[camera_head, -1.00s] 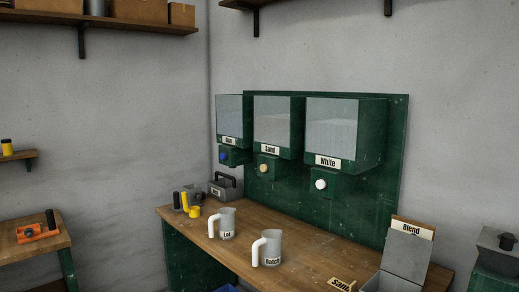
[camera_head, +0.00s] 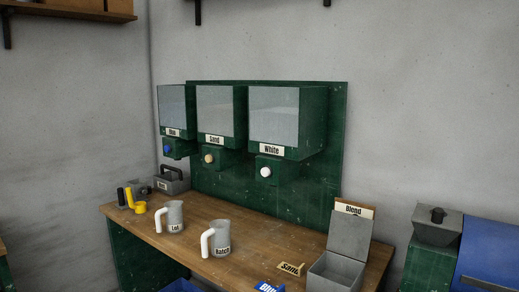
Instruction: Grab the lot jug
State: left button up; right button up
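The lot jug (camera_head: 175,216) is a grey cup with a white handle on its left and a label reading "Lot". It stands upright on the wooden bench (camera_head: 225,258), left of centre in the head view. A similar jug labelled "Batch" (camera_head: 222,238) stands to its right and nearer, apart from it. Neither of my grippers shows in the head view.
Green dispensers labelled "Sand" (camera_head: 220,112) and "White" (camera_head: 287,122), plus one more at left, hang on a green board above the bench. An open grey box (camera_head: 336,271) labelled "Blend" stands at right. Yellow and black tools (camera_head: 140,206) and a dark caddy (camera_head: 172,182) are at the left end.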

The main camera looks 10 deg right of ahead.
aim_at(173, 210)
jog(key=i+j+z, duration=0.1)
jog(key=z, duration=0.25)
jog(key=j+z, duration=0.2)
jog(key=z, duration=0.15)
jog(key=i+j+z, duration=0.1)
jog(key=z, duration=0.25)
jog(key=j+z, duration=0.5)
jog(key=j, duration=2.3)
jog(key=k, duration=0.05)
